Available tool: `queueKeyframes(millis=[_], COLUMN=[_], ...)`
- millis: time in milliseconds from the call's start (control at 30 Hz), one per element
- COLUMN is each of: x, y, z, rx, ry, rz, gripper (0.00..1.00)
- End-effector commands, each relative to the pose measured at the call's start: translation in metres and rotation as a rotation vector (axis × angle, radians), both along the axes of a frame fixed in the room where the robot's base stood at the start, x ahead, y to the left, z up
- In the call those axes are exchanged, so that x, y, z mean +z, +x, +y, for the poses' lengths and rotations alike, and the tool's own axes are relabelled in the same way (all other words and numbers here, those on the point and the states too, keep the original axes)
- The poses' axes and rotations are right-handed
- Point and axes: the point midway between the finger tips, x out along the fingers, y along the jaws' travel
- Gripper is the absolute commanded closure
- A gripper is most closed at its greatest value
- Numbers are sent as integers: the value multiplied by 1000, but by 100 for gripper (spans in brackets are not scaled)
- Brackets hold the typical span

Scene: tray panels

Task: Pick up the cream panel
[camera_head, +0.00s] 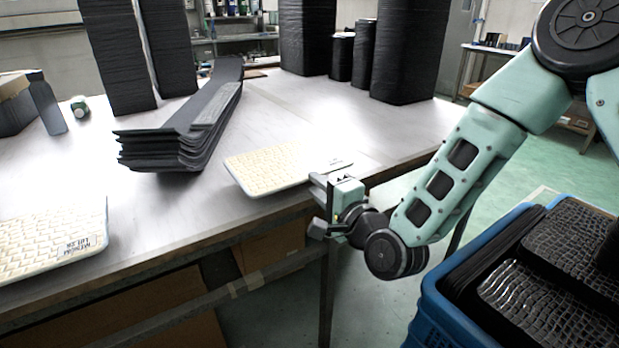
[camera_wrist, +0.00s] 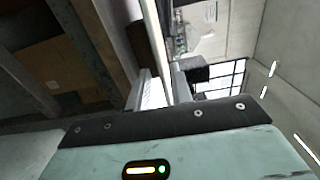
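A cream panel (camera_head: 272,166) with a woven-looking surface lies flat near the front edge of the table, with dark print at its right end. A second cream panel (camera_head: 45,240), also printed, lies at the left front. My gripper (camera_head: 317,204) is at the table's front edge, by the right end of the first panel. Its two fingers are apart, one above the other. In the wrist view a pale thin edge, likely that panel, runs up between the fingers of my gripper (camera_wrist: 160,90). I cannot tell whether either finger touches it.
A stack of dark trays (camera_head: 165,150) stands left of the middle panel. Tall black stacks (camera_head: 305,35) stand at the back. A bottle (camera_head: 46,103) is at the far left. A blue crate (camera_head: 432,300) of black panels stands at the lower right. The table's (camera_head: 180,215) front edge is close to my gripper.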

Motion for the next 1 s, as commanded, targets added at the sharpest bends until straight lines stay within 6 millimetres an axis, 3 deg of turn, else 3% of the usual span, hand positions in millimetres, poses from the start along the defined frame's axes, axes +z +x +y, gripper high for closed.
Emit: queueKeyframes(millis=[300, 667, 833, 1000], x=[-1, 0, 0, 0], y=[23, 26, 26, 25], z=[15, 17, 17, 17], rx=[0, 0, 0, 0], ry=[-1, -1, -1, -1], rz=[0, 0, 0, 0], gripper=[78, 78, 100, 100])
